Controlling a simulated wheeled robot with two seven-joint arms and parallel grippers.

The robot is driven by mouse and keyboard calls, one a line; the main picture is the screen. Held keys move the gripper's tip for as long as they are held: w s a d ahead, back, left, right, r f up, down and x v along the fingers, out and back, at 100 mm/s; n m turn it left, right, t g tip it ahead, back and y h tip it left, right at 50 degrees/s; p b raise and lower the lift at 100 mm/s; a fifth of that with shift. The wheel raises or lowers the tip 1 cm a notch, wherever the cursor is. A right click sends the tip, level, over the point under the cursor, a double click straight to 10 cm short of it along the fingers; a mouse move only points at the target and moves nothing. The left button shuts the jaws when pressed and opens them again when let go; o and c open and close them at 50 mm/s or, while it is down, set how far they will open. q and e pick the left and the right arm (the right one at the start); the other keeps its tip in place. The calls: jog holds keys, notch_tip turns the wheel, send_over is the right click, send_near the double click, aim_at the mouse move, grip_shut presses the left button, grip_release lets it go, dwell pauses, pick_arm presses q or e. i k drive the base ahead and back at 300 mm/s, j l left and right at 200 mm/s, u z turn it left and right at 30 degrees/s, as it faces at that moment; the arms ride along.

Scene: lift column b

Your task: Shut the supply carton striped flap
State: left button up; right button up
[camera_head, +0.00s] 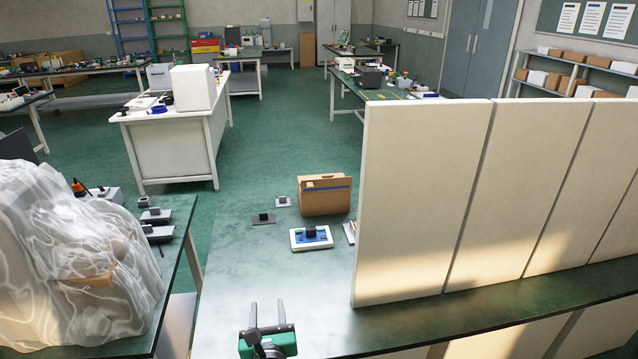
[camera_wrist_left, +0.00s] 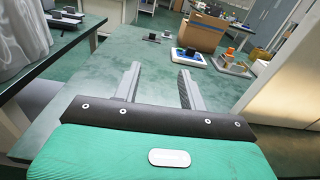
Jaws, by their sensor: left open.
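A brown cardboard carton (camera_head: 325,201) stands upright on the green table, beyond the gripper and left of the pale panels. It has a blue stripe near its top edge. Whether its flap is open or closed is too small to tell. The carton also shows at the top of the left wrist view (camera_wrist_left: 203,33). My left gripper (camera_head: 267,312) is open and empty over the near part of the table, well short of the carton. Its two fingers (camera_wrist_left: 159,78) point towards the carton side in the left wrist view. My right gripper is not in view.
Tall pale panels (camera_head: 425,200) stand along the table's right side. A white and blue tray (camera_head: 311,238) with a dark block lies in front of the carton. Small grey plates (camera_head: 264,219) lie to its left. A plastic-wrapped heap (camera_head: 75,265) fills the left table. The near tabletop is clear.

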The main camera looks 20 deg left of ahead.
aim_at(339, 183)
jog(key=i, duration=1.25)
